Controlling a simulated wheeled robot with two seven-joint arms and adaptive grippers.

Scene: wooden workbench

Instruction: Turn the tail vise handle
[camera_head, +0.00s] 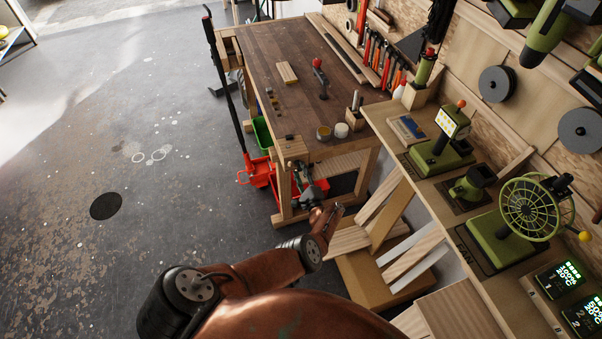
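The tail vise jaw (291,149) is a pale wooden block at the near left corner of the dark-topped workbench (285,55). Its handle cannot be made out clearly; the area below the block is crowded with dark and red parts. My copper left arm reaches up from the bottom of the view. My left gripper (306,181) is small and dark, just below and a little right of the vise block, by the near end of the bench. Its fingers are too small to show whether they are open, or whether they touch the handle. My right gripper is not in view.
Red crates (260,172) and a green bin (262,133) stand by the bench's left side. A long dark pole (226,85) leans there. Wooden boards (384,215) lie right of my gripper. A side shelf (465,200) carries green tools. The floor at left is clear.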

